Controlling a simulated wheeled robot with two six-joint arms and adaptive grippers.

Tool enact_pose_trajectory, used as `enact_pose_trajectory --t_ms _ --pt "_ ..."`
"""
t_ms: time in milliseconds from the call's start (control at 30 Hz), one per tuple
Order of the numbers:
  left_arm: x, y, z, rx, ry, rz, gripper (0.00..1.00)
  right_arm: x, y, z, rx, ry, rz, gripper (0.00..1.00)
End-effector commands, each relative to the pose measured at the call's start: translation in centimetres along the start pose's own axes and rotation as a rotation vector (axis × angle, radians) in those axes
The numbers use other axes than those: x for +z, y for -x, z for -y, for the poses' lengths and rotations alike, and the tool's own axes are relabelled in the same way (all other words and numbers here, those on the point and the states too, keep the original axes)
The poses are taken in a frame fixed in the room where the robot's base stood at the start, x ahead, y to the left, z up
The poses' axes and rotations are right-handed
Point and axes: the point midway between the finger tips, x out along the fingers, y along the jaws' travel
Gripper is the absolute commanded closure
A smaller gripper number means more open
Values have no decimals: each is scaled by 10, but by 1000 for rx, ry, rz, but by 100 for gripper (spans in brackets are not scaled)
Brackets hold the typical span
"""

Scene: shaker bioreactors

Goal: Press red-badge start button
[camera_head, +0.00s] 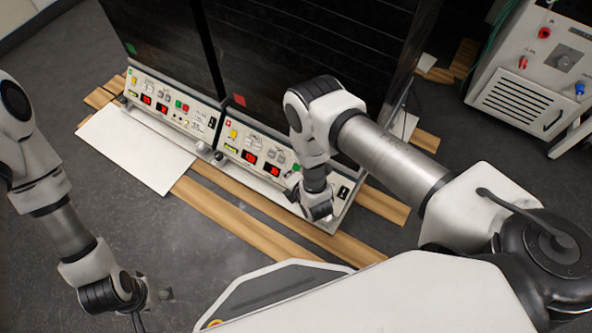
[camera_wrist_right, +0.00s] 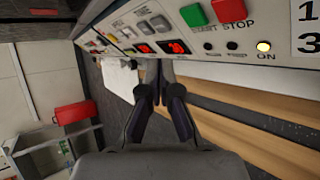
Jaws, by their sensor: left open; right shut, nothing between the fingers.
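The red badge (camera_head: 239,99) is on the dark front of the right-hand shaker unit, above its pale control panel (camera_head: 232,140). In the right wrist view the green START button (camera_wrist_right: 194,15) sits beside the red STOP button (camera_wrist_right: 229,10) at the top. In the head view my right arm covers part of this panel, and a bit of green shows at its edge. My right gripper (camera_wrist_right: 160,78) is shut and empty, its fingertips by the panel's lower edge, to the left of and below START, apart from it. My left gripper (camera_head: 143,314) is open and empty at the bottom left.
A green-badge unit with its own panel (camera_head: 172,102) stands to the left. A white board (camera_head: 138,150) and wooden slats (camera_head: 235,217) lie on the floor in front. A white machine (camera_head: 530,75) stands at the right. A lit ON lamp (camera_wrist_right: 263,46) sits below STOP.

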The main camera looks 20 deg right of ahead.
Motion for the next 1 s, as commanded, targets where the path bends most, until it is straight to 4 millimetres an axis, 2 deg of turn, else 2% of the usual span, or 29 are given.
enact_pose_trajectory --t_ms 33,100,300,1000 --pt "0 -12 0 0 0 0 45 4 -9 9 1 -1 4 100" --pt "0 -19 0 0 0 0 45 8 -16 13 1 0 2 100" --pt "0 -30 0 0 0 0 45 18 -27 21 0 0 1 100" --pt "0 -30 0 0 0 0 45 21 -28 21 -1 0 0 100"
